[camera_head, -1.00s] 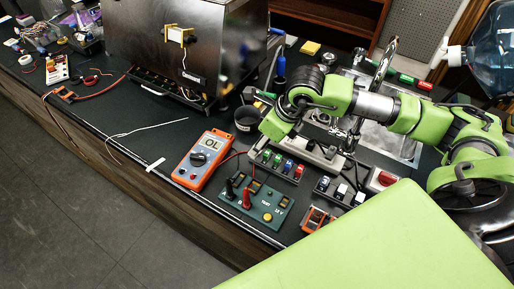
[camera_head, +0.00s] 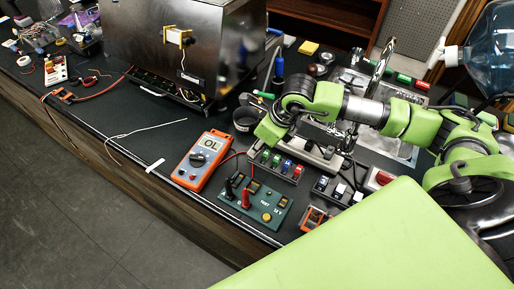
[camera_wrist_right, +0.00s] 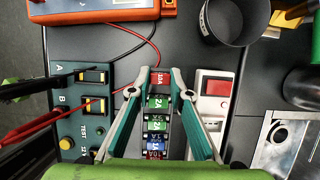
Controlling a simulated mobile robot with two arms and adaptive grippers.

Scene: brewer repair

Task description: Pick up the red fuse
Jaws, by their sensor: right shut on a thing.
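The red fuse (camera_wrist_right: 160,78), marked 10A, is at the top end of the fuse row in the right wrist view. My right gripper (camera_wrist_right: 160,74) is shut on it, with one fingertip on each side. The fuse appears in line with the row; I cannot tell whether it is raised. Below it in the row are green fuses (camera_wrist_right: 157,102) and a blue fuse (camera_wrist_right: 154,145). In the head view the fuse row (camera_head: 281,165) shows partly, but my right arm's end hides the gripped fuse. My left gripper is not in view.
A green test box (camera_head: 255,203) with probes stands beside the row. An orange multimeter (camera_head: 202,160) and a dark round cup (camera_head: 245,119) are close by.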

